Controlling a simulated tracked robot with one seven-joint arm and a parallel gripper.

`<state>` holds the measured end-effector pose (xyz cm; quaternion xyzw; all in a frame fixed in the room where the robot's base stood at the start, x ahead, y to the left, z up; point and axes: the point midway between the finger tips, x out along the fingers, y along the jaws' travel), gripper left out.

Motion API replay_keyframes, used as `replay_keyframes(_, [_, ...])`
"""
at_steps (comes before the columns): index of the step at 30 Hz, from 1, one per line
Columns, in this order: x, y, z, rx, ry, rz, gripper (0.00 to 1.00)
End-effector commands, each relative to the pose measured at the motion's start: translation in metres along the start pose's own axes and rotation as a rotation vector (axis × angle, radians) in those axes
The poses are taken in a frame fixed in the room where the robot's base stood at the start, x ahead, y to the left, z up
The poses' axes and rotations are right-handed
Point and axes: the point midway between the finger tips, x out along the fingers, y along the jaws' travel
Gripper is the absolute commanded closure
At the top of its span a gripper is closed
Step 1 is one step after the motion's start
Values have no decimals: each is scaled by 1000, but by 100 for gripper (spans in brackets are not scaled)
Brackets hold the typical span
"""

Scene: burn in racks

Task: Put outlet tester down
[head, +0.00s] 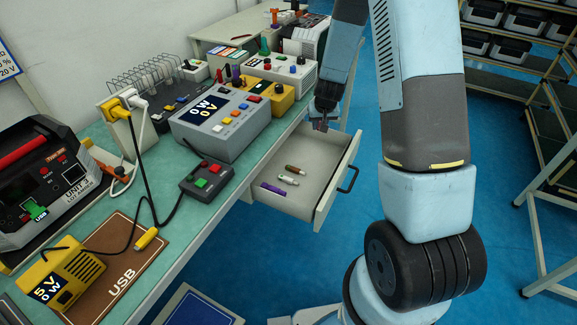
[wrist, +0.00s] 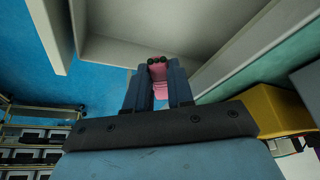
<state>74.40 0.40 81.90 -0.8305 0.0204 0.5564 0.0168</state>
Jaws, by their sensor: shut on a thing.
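My gripper (head: 320,122) is over the far part of the open drawer (head: 328,208), pointing down. In the wrist view my gripper (wrist: 158,85) is shut on the outlet tester (wrist: 158,74), a small pink block with dark round ends at its tip. The tester sits between the two fingers, and I cannot make it out clearly in the head view. The drawer floor lies beyond the fingertips in the wrist view; I cannot tell how large the gap is.
The drawer holds a purple stick (head: 273,189), a white stick (head: 288,180) and an olive-brown stick (head: 296,169) toward its near end. The drawer floor around them is bare. The green bench top (head: 205,220) beside it carries a grey power unit (head: 222,122) and a button box (head: 207,180).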

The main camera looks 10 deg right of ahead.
Motion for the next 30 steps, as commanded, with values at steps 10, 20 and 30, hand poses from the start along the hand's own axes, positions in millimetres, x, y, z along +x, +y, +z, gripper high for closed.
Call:
replay_keyframes(10, [-39,1,99,145,1,65,100])
replay_keyframes(20, [-12,3,81,165,2,77,100])
replay_keyframes(30, [43,3,38,165,0,77,100])
